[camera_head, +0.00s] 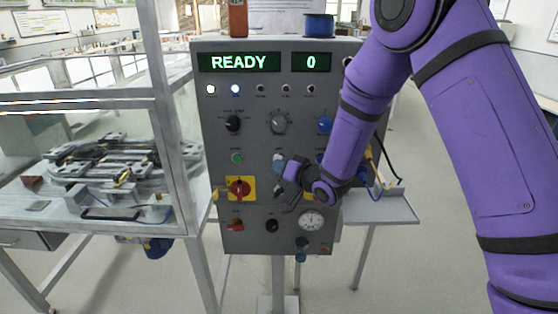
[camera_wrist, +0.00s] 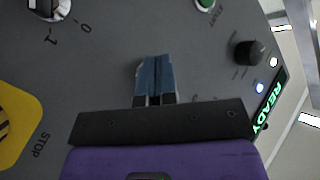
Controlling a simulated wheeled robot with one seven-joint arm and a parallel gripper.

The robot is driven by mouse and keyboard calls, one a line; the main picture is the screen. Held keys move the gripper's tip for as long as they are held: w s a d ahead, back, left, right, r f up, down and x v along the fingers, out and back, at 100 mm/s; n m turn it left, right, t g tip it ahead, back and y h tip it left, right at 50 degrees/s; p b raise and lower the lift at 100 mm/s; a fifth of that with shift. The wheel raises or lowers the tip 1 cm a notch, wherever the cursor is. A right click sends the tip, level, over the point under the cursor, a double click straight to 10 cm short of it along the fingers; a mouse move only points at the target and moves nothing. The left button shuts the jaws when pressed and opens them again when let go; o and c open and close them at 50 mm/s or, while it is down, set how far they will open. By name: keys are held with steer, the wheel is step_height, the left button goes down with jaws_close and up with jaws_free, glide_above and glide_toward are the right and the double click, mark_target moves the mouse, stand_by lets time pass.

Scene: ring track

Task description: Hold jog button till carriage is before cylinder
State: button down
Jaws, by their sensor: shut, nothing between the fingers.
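A grey control panel (camera_head: 215,140) stands in the middle of the head view. My gripper (camera_head: 279,163) is at the panel's front, right of the green start button (camera_head: 237,158). In the wrist view its blue-grey fingers (camera_wrist: 155,80) are shut together with nothing between them, pointing at the panel. I cannot tell whether the tips touch it. The jog button is not visible; the fingers cover that part of the panel. The ring track (camera_head: 85,160) lies inside the clear enclosure at left. Its carriage and cylinder are too small to tell apart.
The display (camera_head: 238,62) reads READY and the counter (camera_head: 312,61) reads 0. A white lamp (camera_head: 210,89) and a blue lamp (camera_head: 235,89) are lit. A yellow STOP plate (camera_wrist: 15,125) shows in the wrist view.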

steer(key=shift+w, duration=0.45)
stand_by(0.6)
steer(key=shift+s, duration=0.1)
stand_by(2.2)
steer(key=shift+s, duration=0.75)
steer(key=shift+s+a, duration=0.1)
steer(key=shift+s, duration=2.45)
